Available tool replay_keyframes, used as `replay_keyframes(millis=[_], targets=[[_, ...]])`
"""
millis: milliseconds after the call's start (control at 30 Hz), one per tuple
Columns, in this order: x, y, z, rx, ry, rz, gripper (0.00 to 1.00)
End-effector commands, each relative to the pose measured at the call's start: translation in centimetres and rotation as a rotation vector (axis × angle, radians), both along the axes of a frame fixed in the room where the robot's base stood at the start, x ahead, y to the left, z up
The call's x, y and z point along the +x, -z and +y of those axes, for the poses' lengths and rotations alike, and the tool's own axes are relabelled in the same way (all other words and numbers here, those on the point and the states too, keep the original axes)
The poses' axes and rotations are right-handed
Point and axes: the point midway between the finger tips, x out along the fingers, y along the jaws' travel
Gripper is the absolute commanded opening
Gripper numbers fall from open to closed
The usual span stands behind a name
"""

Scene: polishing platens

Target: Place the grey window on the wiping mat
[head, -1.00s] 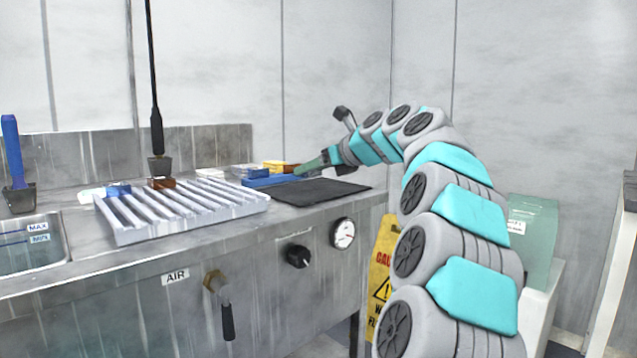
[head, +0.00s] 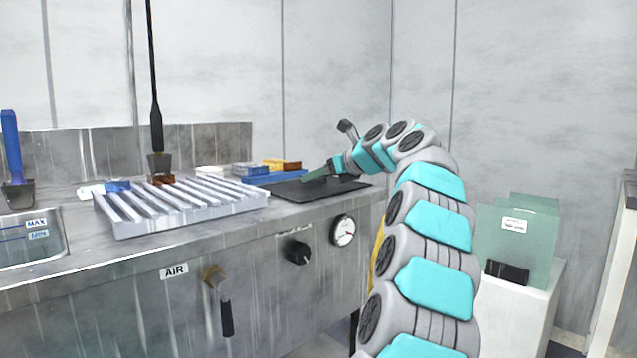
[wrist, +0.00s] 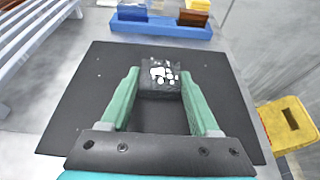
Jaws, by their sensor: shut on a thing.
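The grey window (wrist: 160,80) is a small dark grey block with white glints on its top. It sits between the green fingertips of my gripper (wrist: 157,88), which is shut on it. In the head view my gripper (head: 318,173) is low over the wiping mat, and its fingers hide the window. The wiping mat (head: 285,192) is a flat black sheet near the counter's right end; it also fills the middle of the wrist view (wrist: 82,105). I cannot tell whether the window touches the mat.
A blue tray (wrist: 160,25) with coloured blocks lies just behind the mat. A pale ridged rack (head: 180,207) stands to the mat's left. A yellow sign (wrist: 291,124) stands beyond the counter's right edge. Green glass panels (head: 515,240) stand at the right.

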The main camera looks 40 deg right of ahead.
Motion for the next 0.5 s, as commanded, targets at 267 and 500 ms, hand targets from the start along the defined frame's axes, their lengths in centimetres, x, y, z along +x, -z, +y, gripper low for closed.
replay_keyframes(millis=[267,500], targets=[[-0.02,0.35,-0.03,-0.002,0.001,-0.002,0.01],[0.0,0.74,-0.02,-0.001,0.001,-0.001,0.69]])
